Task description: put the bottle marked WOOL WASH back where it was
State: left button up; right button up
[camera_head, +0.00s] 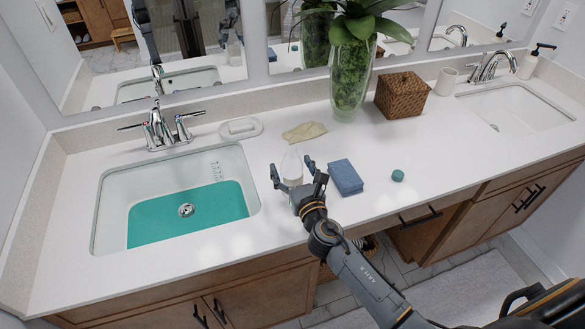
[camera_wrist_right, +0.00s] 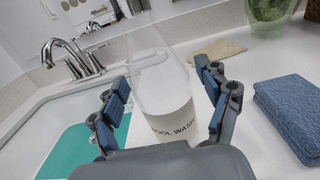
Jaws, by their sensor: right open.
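The WOOL WASH bottle (camera_head: 291,167) stands upright on the white counter, just right of the left sink. In the right wrist view the bottle (camera_wrist_right: 165,85) is clear at the top, with a pale label reading "WOOL WASH" low down. My right gripper (camera_head: 293,178) is open around the bottle, one finger on each side. In the right wrist view gaps show between the fingers (camera_wrist_right: 165,100) and the bottle. The gripper's palm hides the bottle's base. My left gripper is not in view.
The left sink (camera_head: 187,208) holds teal liquid. A plant vase (camera_head: 350,75) and wicker box (camera_head: 402,95) stand behind. Counter right of the teal cap is clear.

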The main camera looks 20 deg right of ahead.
jog(key=shift+r, duration=0.2)
jog(key=s+b, duration=0.1)
jog(key=s, duration=1.1)
jog(key=shift+b, duration=0.4)
